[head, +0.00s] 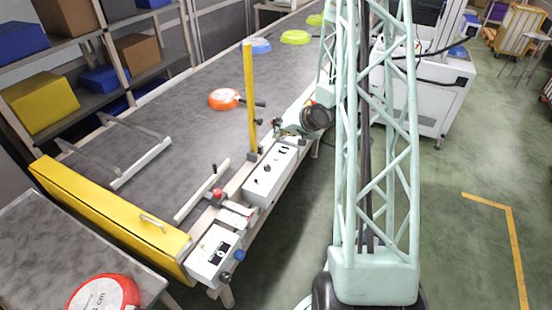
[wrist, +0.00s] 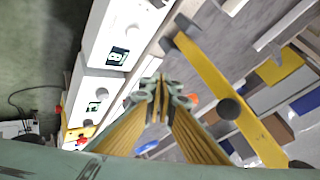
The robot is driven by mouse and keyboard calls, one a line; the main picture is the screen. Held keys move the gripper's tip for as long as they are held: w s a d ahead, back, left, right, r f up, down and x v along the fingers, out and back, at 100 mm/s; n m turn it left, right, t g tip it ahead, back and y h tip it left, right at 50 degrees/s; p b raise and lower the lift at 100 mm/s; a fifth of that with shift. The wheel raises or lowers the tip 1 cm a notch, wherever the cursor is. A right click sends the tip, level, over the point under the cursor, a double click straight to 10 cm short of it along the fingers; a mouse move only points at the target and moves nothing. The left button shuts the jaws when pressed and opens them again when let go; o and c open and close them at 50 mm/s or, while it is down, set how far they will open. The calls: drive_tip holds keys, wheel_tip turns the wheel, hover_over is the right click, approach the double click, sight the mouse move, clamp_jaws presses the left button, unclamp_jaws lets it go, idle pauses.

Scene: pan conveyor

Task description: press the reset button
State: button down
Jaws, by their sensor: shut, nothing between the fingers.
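The control boxes stand along the near edge of the conveyor. A blue knob (head: 239,255) and a dark knob (head: 225,276) stick out of the front white box (head: 206,258). I cannot tell which of these is the reset button, as no label is readable. My gripper (head: 280,130) is at the conveyor edge, beyond the second white box (head: 262,188) and right of the yellow post. In the wrist view my gripper (wrist: 160,88) is shut and empty, with white boxes (wrist: 110,30) to its left.
The upright yellow post (head: 250,100) stands close to my gripper. An orange pan (head: 223,98) lies on the conveyor (head: 180,120), with blue (head: 258,45) and green (head: 295,37) pans farther back. A yellow barrier (head: 105,220) crosses the front end.

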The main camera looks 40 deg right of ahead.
drive_tip(key=shift+f, duration=0.2)
drive_tip(key=b, duration=0.5)
hover_over(278, 158)
drive_tip(key=shift+w+f, duration=0.15)
drive_tip(key=shift+f, duration=2.7)
drive_tip(key=shift+f+b, duration=0.75)
drive_tip(key=shift+f, duration=0.6)
drive_tip(key=shift+f+b, duration=0.35)
drive_tip(key=shift+f, duration=0.6)
drive_tip(key=shift+r, duration=0.2)
drive_tip(key=shift+r+p, duration=0.75)
drive_tip(key=shift+r, duration=0.15)
drive_tip(key=shift+r+p, duration=1.95)
drive_tip(key=shift+r, duration=0.4)
